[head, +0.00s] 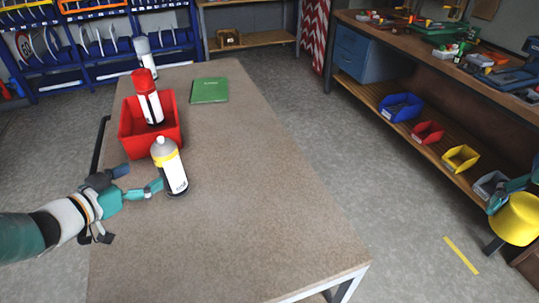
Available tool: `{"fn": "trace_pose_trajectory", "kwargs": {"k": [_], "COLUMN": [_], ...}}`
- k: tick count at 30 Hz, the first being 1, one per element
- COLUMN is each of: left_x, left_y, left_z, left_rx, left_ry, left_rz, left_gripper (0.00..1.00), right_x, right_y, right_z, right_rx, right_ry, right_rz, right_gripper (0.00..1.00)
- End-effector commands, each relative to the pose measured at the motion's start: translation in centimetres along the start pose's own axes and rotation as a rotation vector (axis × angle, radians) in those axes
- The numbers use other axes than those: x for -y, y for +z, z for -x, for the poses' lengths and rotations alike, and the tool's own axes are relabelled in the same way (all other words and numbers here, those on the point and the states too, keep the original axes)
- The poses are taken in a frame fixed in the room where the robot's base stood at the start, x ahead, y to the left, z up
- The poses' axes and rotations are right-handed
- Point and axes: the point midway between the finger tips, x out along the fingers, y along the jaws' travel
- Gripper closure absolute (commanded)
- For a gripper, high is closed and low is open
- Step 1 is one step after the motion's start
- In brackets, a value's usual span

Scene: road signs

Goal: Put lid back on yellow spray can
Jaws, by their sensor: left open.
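The yellow spray can (171,172), white with a yellow band and a grey top with a pale nozzle, stands without a lid near the left edge of the table. My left gripper (140,180) is open just left of the can. One finger reaches its lower left side; I cannot tell whether it touches. The yellow lid (517,220) is at the right edge of the picture, off the table, between the fingers of my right gripper (508,212), which is partly cut off by the frame.
A red bin (129,136) behind the can holds a red-capped spray can (148,98). A white and grey can (145,58) stands at the back, and a green book (209,91) lies right of the bin. The table's (235,200) middle and front are clear.

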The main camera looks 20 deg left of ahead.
Motion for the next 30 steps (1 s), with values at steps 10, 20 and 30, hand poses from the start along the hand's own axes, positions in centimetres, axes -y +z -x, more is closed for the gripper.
{"fn": "trace_pose_trajectory", "kwargs": {"k": [10,20,30], "left_x": [0.2,0.2,0.4], "left_y": [0.0,0.0,-0.2], "left_z": [-3.8,-4.0,-8.2], "left_rx": [0.0,0.0,0.0], "left_ry": [-0.004,-0.005,-0.003], "left_rz": [0.001,0.001,0.002], "left_gripper": [0.03,0.03,0.03], "right_x": [-0.2,-0.2,-0.3], "right_y": [0.0,0.0,0.1], "right_z": [0.0,0.0,0.5], "right_rx": [0.0,0.0,0.0], "right_ry": [0.001,0.001,0.001], "right_rz": [0.004,0.005,0.006], "right_gripper": [0.47,0.47,0.47]}}
